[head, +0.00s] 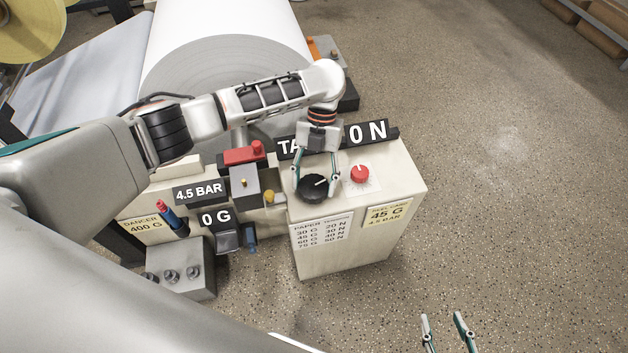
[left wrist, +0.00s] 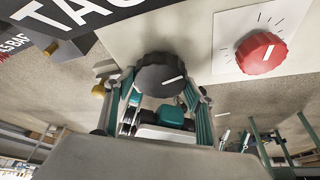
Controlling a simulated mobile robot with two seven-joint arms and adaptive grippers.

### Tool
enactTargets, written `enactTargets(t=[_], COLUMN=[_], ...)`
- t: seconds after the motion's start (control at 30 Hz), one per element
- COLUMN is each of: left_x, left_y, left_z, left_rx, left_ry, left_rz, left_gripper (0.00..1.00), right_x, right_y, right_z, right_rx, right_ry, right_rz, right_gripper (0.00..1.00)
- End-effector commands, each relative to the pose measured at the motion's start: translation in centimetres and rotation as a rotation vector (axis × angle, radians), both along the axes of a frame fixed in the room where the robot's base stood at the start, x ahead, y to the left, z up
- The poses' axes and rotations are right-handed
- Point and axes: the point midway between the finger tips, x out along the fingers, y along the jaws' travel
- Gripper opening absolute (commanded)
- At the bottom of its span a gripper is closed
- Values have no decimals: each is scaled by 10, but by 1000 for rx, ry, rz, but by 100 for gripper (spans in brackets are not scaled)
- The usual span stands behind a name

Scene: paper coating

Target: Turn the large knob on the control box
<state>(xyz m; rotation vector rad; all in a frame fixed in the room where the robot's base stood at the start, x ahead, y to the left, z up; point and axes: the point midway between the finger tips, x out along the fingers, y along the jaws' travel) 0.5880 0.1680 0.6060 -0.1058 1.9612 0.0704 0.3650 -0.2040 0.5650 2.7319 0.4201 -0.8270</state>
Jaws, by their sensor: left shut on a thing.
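The large black knob (head: 312,188) sits on top of the cream control box (head: 345,245), with a white pointer line on it. It also shows in the left wrist view (left wrist: 160,75), where its pointer line slants toward the right. My left gripper (head: 316,186) comes down from above and is shut on the knob, one finger on each side. A smaller red knob (head: 360,174) with a scale around it sits to the right; it shows in the left wrist view (left wrist: 261,53) too. My right gripper (head: 445,325) is open and empty over the floor at the bottom.
A display reading 0 N (head: 368,132) stands at the box's back edge, partly hidden by my left arm. Displays reading 4.5 BAR (head: 198,191) and 0 G (head: 216,217) are on the left. A large paper roll (head: 225,70) is behind. The floor to the right is clear.

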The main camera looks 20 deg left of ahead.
Motion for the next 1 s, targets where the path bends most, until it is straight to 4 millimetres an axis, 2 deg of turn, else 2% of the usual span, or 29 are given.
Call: enactTargets(t=[0.17,0.2,0.23,0.67,0.77,1.0], left_x=[-1,-1,-1,2,8,26], left_y=[0,0,0,0,1,3], left_z=[-1,-1,-1,5,16,61], left_rx=[0,0,0,1,0,1], left_ry=[3,3,3,-1,-3,-4], left_rz=[1,1,1,2,4,2], left_gripper=[33,65,71,71,71,71], right_x=[5,5,5,-2,-1,0], right_y=[0,0,0,0,0,0], right_z=[3,3,3,0,0,1], right_rx=[0,0,0,0,0,0], right_ry=[-9,-10,-11,3,2,0], right_rz=[0,-1,0,-1,-1,0], right_gripper=[40,40,40,40,40,40])
